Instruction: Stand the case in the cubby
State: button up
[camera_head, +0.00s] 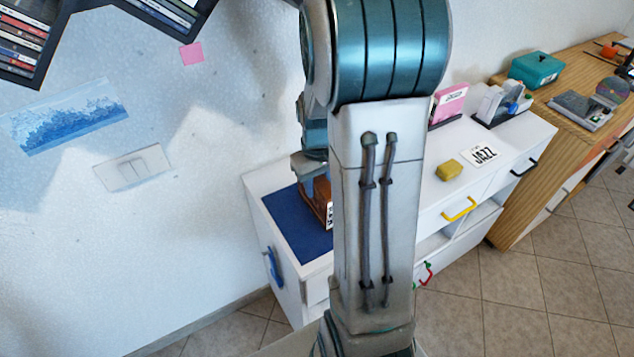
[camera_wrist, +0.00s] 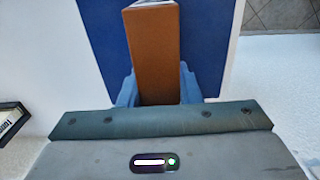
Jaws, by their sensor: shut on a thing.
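The case (camera_wrist: 155,50) is a brown, narrow box, seen from above in the wrist view with a pale patch at its far end. My gripper (camera_wrist: 157,88) has its blue fingers on both sides of it, shut on it. In the head view the brown case (camera_head: 317,207) is under my gripper (camera_head: 312,180), over the blue mat (camera_head: 285,225); my arm hides part of both. I cannot tell whether the case touches the mat. Dark wall cubbies (camera_head: 58,42) with rows of cases show at the top left, cut off by the frame.
The white cabinet (camera_head: 440,205) carries a yellow block (camera_head: 448,169), a JAZZ card (camera_head: 481,155) and a pink case (camera_head: 449,103). A wooden desk (camera_head: 560,90) with a teal box (camera_head: 535,69) stands right. A switch plate (camera_head: 133,168) and blue picture (camera_head: 68,115) are on the wall.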

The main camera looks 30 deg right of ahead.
jog(key=shift+f, duration=0.2)
jog(key=o, duration=1.1)
jog(key=shift+r, duration=0.15)
notch_tip(320, 180, up, 11)
jog(key=shift+r, duration=0.45)
jog(key=s+a+t, duration=0.1)
jog(key=s+a, duration=0.3)
jog(key=s+a+t, duration=0.1)
jog(key=s+a, duration=0.3)
jog(key=s+a+t, duration=0.1)
jog(key=s+a, duration=0.3)
jog(key=shift+s+a+r, duration=0.1)
jog(key=shift+s+r, duration=0.25)
jog(key=shift+r, duration=0.05)
